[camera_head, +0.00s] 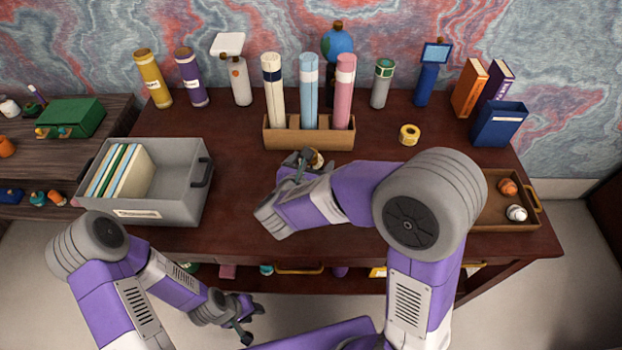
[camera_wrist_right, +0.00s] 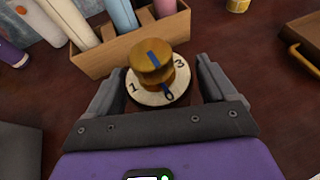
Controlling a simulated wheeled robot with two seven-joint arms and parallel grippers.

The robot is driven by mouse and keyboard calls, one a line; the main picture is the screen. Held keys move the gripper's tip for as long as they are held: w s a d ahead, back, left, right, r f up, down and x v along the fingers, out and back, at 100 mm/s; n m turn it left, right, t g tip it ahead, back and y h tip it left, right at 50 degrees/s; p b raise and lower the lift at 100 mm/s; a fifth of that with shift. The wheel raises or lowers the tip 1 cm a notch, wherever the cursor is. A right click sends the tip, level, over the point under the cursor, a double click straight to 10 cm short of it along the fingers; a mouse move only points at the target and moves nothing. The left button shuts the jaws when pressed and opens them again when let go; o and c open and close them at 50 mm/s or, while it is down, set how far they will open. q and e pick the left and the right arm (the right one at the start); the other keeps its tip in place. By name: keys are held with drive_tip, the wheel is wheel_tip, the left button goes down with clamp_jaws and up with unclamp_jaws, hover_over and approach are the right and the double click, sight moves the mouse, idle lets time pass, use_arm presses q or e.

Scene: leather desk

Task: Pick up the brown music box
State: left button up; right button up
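The brown music box (camera_wrist_right: 153,75) shows in the right wrist view as stacked round brown parts with a blue strip, on a pale disc with numbers. In the head view only a small part of it (camera_head: 317,157) shows beside my right gripper, on the desk in front of the wooden holder. My right gripper (camera_wrist_right: 160,75) is open, with one finger on each side of it. The disc lies close to the left finger, and I cannot tell if they touch. My left gripper (camera_head: 252,323) is open and empty, low in front of the desk.
The wooden holder (camera_head: 285,137) with several upright tubes stands just behind. A grey bin (camera_head: 187,207) with files is at the left. A yellow tape roll (camera_head: 409,134) and a brown tray (camera_head: 490,222) are at the right. Desk between the bin and the holder is clear.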

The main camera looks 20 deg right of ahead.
drive_tip(key=c, duration=1.4)
drive_tip(key=shift+c, duration=0.3)
drive_tip(key=shift+r, duration=0.15)
